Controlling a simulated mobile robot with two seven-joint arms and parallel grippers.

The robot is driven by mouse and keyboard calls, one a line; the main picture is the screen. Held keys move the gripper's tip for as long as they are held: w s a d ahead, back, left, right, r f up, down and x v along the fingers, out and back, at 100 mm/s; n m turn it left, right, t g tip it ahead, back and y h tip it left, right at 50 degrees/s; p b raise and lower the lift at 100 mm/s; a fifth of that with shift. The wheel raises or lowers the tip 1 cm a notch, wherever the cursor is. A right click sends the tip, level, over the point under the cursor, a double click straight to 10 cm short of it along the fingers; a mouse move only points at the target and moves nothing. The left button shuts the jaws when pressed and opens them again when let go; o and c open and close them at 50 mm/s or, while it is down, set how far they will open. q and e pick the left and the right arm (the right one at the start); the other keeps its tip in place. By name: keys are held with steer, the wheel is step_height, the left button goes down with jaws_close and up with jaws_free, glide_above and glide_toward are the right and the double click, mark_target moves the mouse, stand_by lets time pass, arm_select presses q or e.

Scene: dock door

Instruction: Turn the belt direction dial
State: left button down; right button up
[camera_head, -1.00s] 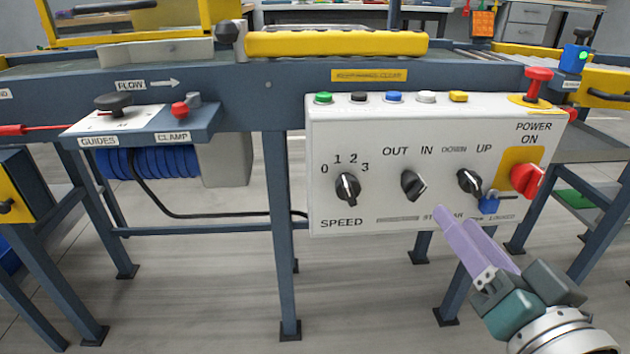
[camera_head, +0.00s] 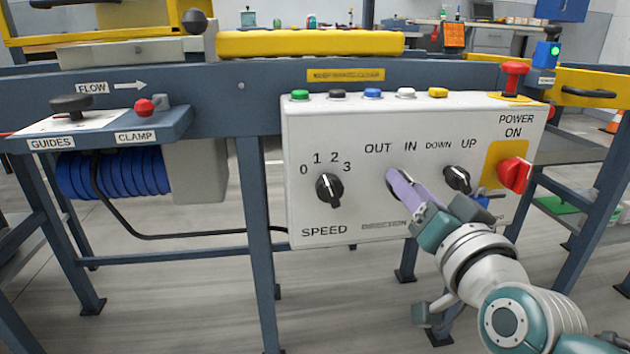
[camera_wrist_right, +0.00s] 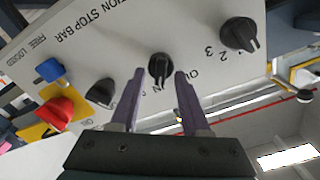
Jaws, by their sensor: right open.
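The belt direction dial (camera_head: 391,188) is a black knob below the OUT and IN labels on the white control panel (camera_head: 300,145). It is mostly hidden in the head view behind the fingers of my right gripper (camera_head: 396,178). In the right wrist view the dial (camera_wrist_right: 160,67) shows clearly, a black knob with a raised grip. There the purple fingers of my open right gripper (camera_wrist_right: 160,76) stand apart, one on each side of the dial. I cannot tell whether either finger touches it. My left gripper is not in view.
The SPEED dial (camera_head: 329,189) is left of the direction dial, and the DOWN/UP dial (camera_head: 457,178) is right of it. A red power switch (camera_head: 514,174) is at the right.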

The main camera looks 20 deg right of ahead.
jaws_close()
stand_by(0.3)
stand_by(0.3)
steer(key=shift+w+a+n+p, duration=0.15)
steer(key=shift+n+p, duration=1.05)
steer(key=shift+n, duration=1.75)
steer(key=shift+s+a+n+p, duration=0.1)
steer(key=shift+a+n+p, duration=0.15)
steer(key=shift+n+p, duration=1.85)
steer(key=shift+n+b, duration=0.9)
steer(key=shift+n, duration=0.15)
jaws_free()
